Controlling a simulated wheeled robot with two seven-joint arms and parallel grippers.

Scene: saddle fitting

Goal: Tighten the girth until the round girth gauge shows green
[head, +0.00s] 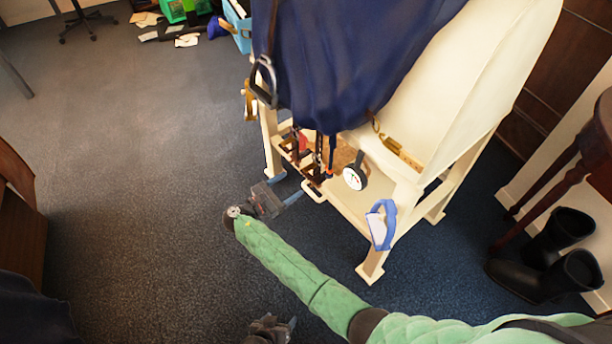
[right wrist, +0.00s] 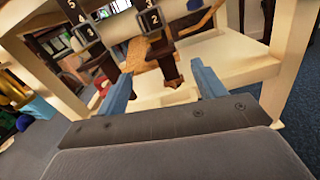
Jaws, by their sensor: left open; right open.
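The round girth gauge (head: 354,178) hangs below the dark blue cloth (head: 350,50) on the cream stand. Its dial is white with a dark rim; I cannot make out green on it. Brown straps with buckles (head: 305,160) hang left of the gauge. My right gripper (head: 289,187) is open and empty, just below and left of the straps. Its blue fingers (right wrist: 163,88) are apart, with the strap ends beyond them. My left gripper (head: 272,328) is open at the bottom edge, partly cut off.
The cream stand's legs (head: 372,264) and lower board surround the strap area. A metal stirrup (head: 263,80) hangs at the cloth's left edge. A blue-framed loop (head: 381,225) hangs at the stand's front corner. Black boots (head: 545,260) stand at right.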

